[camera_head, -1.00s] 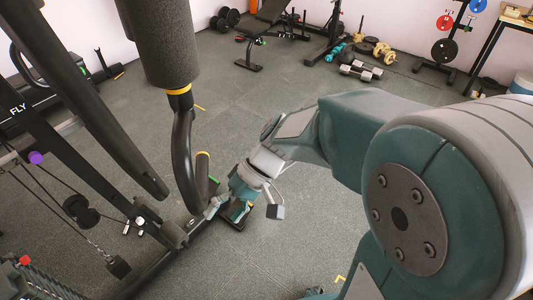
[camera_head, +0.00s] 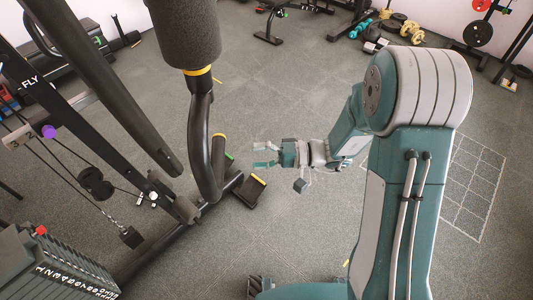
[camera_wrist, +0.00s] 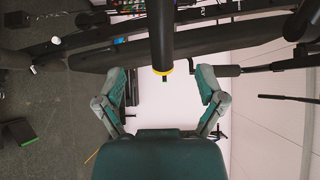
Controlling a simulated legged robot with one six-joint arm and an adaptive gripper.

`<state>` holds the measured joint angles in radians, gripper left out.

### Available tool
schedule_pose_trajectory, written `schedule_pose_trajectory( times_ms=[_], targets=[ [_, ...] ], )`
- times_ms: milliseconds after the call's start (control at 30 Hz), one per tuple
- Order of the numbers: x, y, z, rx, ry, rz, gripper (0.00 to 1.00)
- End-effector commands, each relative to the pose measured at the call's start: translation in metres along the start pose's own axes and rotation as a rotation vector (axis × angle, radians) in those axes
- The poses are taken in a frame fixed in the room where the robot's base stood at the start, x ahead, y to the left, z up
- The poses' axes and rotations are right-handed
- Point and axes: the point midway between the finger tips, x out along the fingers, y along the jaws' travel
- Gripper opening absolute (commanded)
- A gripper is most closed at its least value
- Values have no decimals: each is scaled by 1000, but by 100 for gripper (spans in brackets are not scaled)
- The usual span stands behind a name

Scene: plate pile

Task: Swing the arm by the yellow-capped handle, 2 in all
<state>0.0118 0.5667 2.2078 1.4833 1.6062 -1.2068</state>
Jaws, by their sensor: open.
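The machine's swing arm (camera_head: 203,130) is a curved black tube below a thick black pad (camera_head: 185,32), with a yellow band between them. At its lower end is a short upright black handle with a yellow cap (camera_head: 218,136). My gripper (camera_head: 262,155) is open and empty to the right of the handle, fingers pointing left, with a gap between. In the wrist view my open fingers (camera_wrist: 162,74) stand either side of a black bar with a yellow end (camera_wrist: 163,71). That bar looks beyond the fingertips; the exact distance is unclear.
The machine's frame (camera_head: 100,90), cables and a weight stack (camera_head: 55,270) fill the left. A black foot (camera_head: 250,191) stands on the floor below my gripper. Open grey floor (camera_head: 270,100) lies behind. Dumbbells and plates (camera_head: 400,30) lie at the back right.

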Motion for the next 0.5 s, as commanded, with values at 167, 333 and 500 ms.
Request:
schedule_pose_trajectory(
  times_ms=[167,333,500],
  targets=[
    [16,0,1,1,-2,1,89],
    [30,0,1,1,-2,0,89],
    [45,0,1,1,-2,2,89]
  ],
)
